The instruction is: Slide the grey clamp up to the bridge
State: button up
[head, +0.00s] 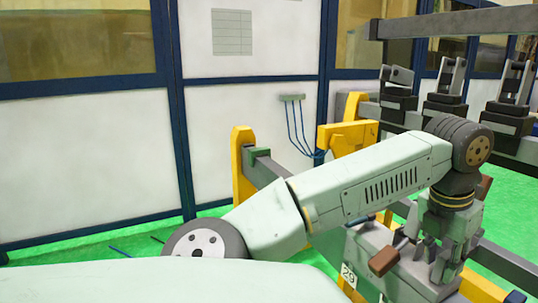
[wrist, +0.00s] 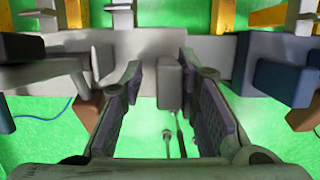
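A light-grey clamp body (wrist: 225,55) lies across the wrist view, with a small upright grey block (wrist: 169,82) standing out from it. My gripper (wrist: 161,64) is open around this block, with a gap on the left. The block looks close to the right finger; contact cannot be told. In the head view a grey clamp body (head: 362,252) with a "29" tag and brown handles sits on a grey rail below my arm. My gripper (head: 436,258) points down beside it, its fingertips partly hidden. I cannot tell for certain which part is the bridge.
Several dark clamps with upright levers (head: 447,85) stand on a beam at the upper right. Yellow brackets (head: 243,165) hold the rail. Blue-grey blocks (wrist: 283,82) and brown handles flank my fingers. A white-panelled wall (head: 85,165) stands behind; the floor is green.

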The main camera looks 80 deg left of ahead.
jog(key=p, duration=0.5)
send_near(384, 236)
jog(key=x, duration=0.2)
jog(key=d+x, duration=0.1)
jog(key=x, duration=0.2)
jog(key=shift+w, duration=0.1)
jog(key=shift+a+f, duration=0.1)
jog(key=shift+a, duration=0.4)
jog(key=shift+a+p, duration=0.45)
jog(key=shift+a, duration=0.05)
jog(key=s+a+p, duration=0.1)
jog(key=a+p, duration=0.1)
jog(key=a, duration=0.1)
jog(key=a+p, duration=0.2)
jog(key=a, duration=0.1)
jog(key=s+a+p, duration=0.1)
jog(key=a+p, duration=0.1)
jog(key=a, duration=0.1)
jog(key=shift+s, duration=0.3)
jog(key=shift+s+a, duration=0.15)
jog(key=shift+a, duration=0.75)
jog(key=shift+s+a, duration=0.25)
jog(key=shift+a, duration=0.75)
jog(key=shift+s+a, duration=0.3)
jog(key=shift+a, duration=0.7)
jog(key=shift+w, duration=0.1)
